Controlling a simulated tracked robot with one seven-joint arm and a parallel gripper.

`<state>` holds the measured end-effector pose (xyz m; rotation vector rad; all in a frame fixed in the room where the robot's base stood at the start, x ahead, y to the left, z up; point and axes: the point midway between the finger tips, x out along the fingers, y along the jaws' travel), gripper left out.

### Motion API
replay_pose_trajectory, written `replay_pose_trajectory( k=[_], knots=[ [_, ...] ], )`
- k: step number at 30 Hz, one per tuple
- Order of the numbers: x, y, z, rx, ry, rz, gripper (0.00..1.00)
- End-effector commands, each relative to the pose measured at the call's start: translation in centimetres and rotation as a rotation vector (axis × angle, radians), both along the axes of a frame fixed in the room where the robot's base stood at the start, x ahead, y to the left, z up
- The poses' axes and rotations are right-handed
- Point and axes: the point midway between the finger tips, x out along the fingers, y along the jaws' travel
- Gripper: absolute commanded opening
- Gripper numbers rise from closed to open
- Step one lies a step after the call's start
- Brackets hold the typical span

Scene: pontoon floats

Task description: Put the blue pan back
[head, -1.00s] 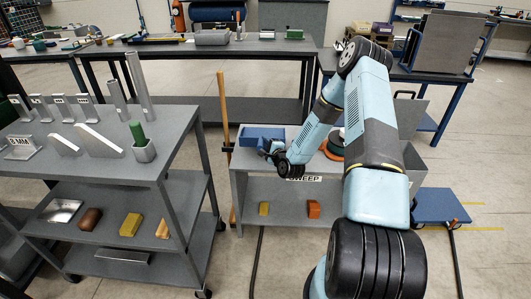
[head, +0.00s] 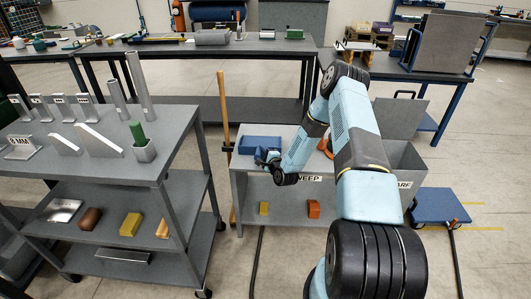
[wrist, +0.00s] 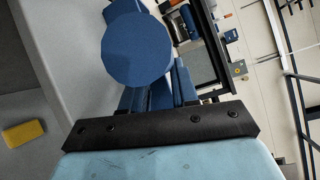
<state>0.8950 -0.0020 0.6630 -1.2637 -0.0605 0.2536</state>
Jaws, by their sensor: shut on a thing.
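The blue pan (head: 261,144) is at the left end of the top of the grey stand labelled "SWEEP". It looks level, and I cannot tell whether it rests on the top or is just above it. My gripper (head: 266,157) is at the pan's near side, shut on it; the grip itself is small and partly hidden by my wrist. In the wrist view a round blue end, which looks like part of the pan (wrist: 136,50), fills the upper middle and hides much of the jaws.
A wooden broom handle (head: 224,110) stands upright just left of the stand. The stand's lower shelf holds a yellow block (head: 264,208) and an orange block (head: 313,209). A grey bin (head: 404,165) is at its right. A loaded grey cart (head: 115,165) stands at the left.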

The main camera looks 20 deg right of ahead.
Motion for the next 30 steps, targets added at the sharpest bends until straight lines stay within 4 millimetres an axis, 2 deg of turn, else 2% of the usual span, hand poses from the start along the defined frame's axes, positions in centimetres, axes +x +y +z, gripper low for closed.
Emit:
replay_pose_trajectory(
  k=[3,4,11,22,26,30],
  knots=[
    [0.0,0.0,-0.1,0.000,-0.001,0.000,0.00],
    [0.0,0.0,-0.1,0.000,0.000,0.000,0.31],
    [0.0,-0.1,-0.1,0.000,0.000,-0.001,0.53],
    [-0.4,-0.2,0.0,0.000,0.002,-0.002,0.55],
    [-2.0,-0.6,0.2,0.002,0.003,-0.003,0.55],
    [-4.6,-1.2,0.4,0.002,0.003,-0.003,0.55]
  ],
)
